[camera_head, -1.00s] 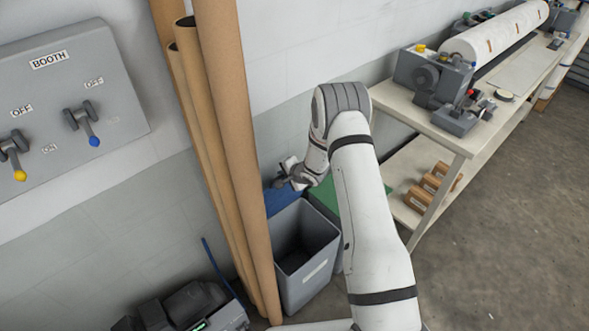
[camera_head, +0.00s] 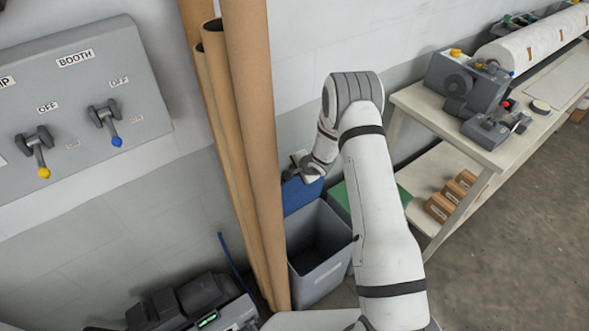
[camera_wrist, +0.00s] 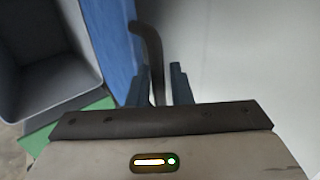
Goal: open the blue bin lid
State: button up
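The blue lid (camera_head: 302,194) stands raised at the back of its grey bin (camera_head: 316,283), against the wall side. The bin's mouth is uncovered and its dark inside shows. In the wrist view the lid is a blue panel (camera_wrist: 112,38) left of centre, with the bin (camera_wrist: 40,65) beyond it. A dark curved handle (camera_wrist: 150,45) runs down between my gripper's two fingers (camera_wrist: 161,88). The fingers stand apart, with a gap showing on the handle's right side. In the head view my gripper (camera_head: 297,168) is small, at the lid's top edge, and partly hidden by my wrist.
A green-lidded bin (camera_head: 340,203) stands to the right, partly behind my arm. Cardboard tubes (camera_head: 258,150) lean on the left. A switch panel (camera_head: 85,110) is on the wall. A workbench (camera_head: 445,118) with a roller machine stands right. Open floor (camera_head: 520,240) lies at lower right.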

jog(key=shift+o, duration=0.2)
jog(key=shift+s+d+f, duration=0.15)
jog(key=shift+s+f, duration=0.05)
jog(key=shift+s, duration=0.05)
jog(key=shift+r, duration=0.1)
jog(key=b+v, duration=0.1)
jog(key=v, duration=0.6)
jog(key=shift+r, duration=0.45)
